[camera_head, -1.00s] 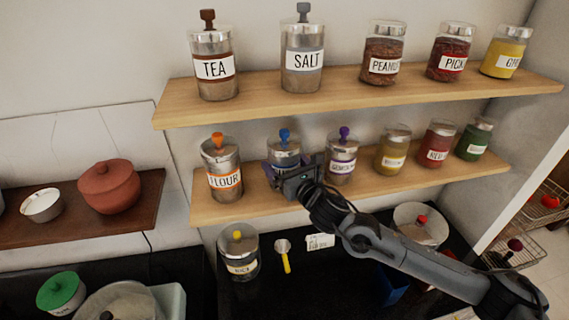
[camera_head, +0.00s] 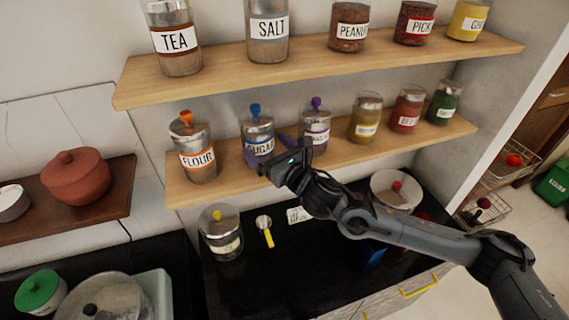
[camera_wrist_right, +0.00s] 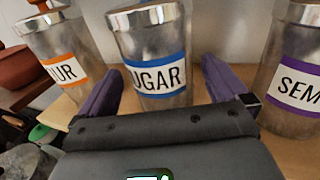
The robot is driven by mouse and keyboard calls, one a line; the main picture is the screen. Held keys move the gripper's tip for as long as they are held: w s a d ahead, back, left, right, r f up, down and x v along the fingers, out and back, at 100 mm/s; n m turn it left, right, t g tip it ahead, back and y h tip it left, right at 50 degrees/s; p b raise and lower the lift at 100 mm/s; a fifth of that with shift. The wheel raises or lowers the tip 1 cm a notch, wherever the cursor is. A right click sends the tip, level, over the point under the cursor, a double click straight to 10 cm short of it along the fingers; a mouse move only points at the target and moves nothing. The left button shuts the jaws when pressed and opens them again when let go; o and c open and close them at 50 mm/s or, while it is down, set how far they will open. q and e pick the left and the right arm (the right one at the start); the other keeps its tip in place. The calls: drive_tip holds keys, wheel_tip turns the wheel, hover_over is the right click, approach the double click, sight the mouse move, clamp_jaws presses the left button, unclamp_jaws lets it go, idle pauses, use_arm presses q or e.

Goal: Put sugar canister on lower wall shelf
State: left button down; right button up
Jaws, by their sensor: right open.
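The sugar canister (camera_head: 257,137), a glass jar with a blue-banded label, metal lid and blue knob, stands upright on the lower wall shelf (camera_head: 217,190). It is between the flour canister (camera_head: 194,150) and a purple-knobbed canister (camera_head: 316,127). My right gripper (camera_head: 268,151) is open in front of it. In the right wrist view, the sugar canister (camera_wrist_right: 152,60) stands ahead between the two spread purple fingers of the gripper (camera_wrist_right: 160,80), with visible gaps at both sides. My left gripper is not in view.
The upper shelf (camera_head: 220,72) holds tea, salt and other jars. Smaller jars fill the right of the lower shelf. Below, a yellow-knobbed canister (camera_head: 220,235) and a yellow-handled scoop (camera_head: 267,232) are on the dark counter (camera_head: 255,285).

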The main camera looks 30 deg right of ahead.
drive_tip(key=s+d+b, duration=0.1)
drive_tip(key=s, duration=0.6)
drive_tip(key=s+a+f+m+g+h, duration=0.1)
drive_tip(key=s+a+f+m+g, duration=0.2)
drive_tip(key=s+f+m, duration=0.45)
drive_tip(key=s+a+f+m+g, duration=0.3)
drive_tip(key=s+f+m, duration=0.1)
drive_tip(key=f+m, duration=0.65)
drive_tip(key=s+d+f+m+g+h, duration=0.1)
drive_tip(key=s+d+f+m+g, duration=0.2)
drive_tip(key=s+f+m, duration=0.3)
drive_tip(key=s+d+f+m+g+h, duration=0.1)
drive_tip(key=s+d+f+m+g, duration=0.2)
drive_tip(key=s+m, duration=0.9)
wheel_tip(320, 180, down, 4)
drive_tip(key=shift+s+r+g, duration=0.25)
drive_tip(key=shift+s+g, duration=0.8)
drive_tip(key=shift+g, duration=0.05)
wheel_tip(320, 180, up, 25)
drive_tip(key=p, duration=2.4)
drive_tip(key=shift+p, duration=0.4)
